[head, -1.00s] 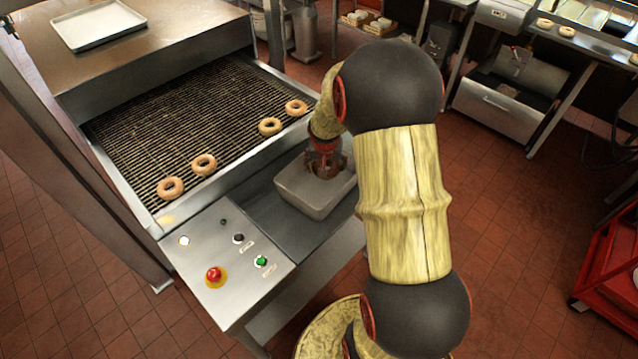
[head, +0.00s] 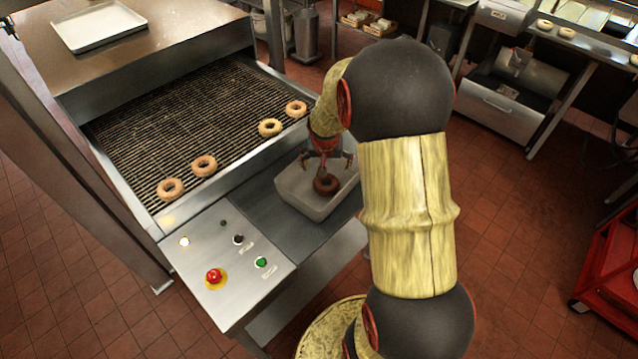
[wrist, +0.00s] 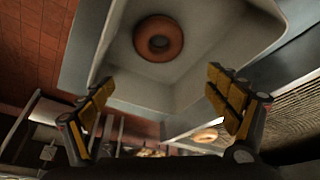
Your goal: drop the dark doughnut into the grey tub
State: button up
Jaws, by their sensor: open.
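The dark doughnut (head: 327,184) lies in the grey tub (head: 301,199), towards its right side in the head view. In the wrist view the doughnut (wrist: 158,38) rests on the floor of the tub (wrist: 262,40), apart from the fingers. My gripper (head: 327,163) is above the tub with its fingers spread. In the wrist view my gripper (wrist: 160,105) is open, with nothing between its yellow-padded fingers. My arm hides part of the area right of the tub.
A wire conveyor (head: 190,125) left of the tub carries several light doughnuts (head: 203,165). A control panel (head: 228,255) with a red button stands in front of it. A white tray (head: 97,25) lies on the steel hood at the back left.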

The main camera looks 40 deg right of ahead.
jog(key=v, duration=0.9)
jog(key=shift+r, duration=0.3)
jog(key=shift+s, duration=0.1)
jog(key=s+a+n+g+y, duration=0.1)
jog(key=s+a+n+g, duration=0.1)
jog(key=s+a, duration=0.4)
jog(key=s+a+r+n+t, duration=0.1)
jog(key=s+a+r+n, duration=0.1)
jog(key=s+a+r, duration=0.2)
jog(key=s+a+r+n+t+y, duration=0.1)
jog(key=a+r, duration=0.4)
jog(key=a, duration=0.5)
jog(key=s+a+r+n+t+y, duration=0.1)
jog(key=s+a+r+n+t, duration=0.1)
jog(key=s+a+r+n, duration=0.2)
jog(key=s+a+r, duration=0.1)
jog(key=s+a, duration=0.1)
jog(key=a, duration=0.1)
jog(key=shift+s+a+r, duration=0.2)
jog(key=shift+s+a, duration=0.15)
jog(key=shift+s, duration=0.05)
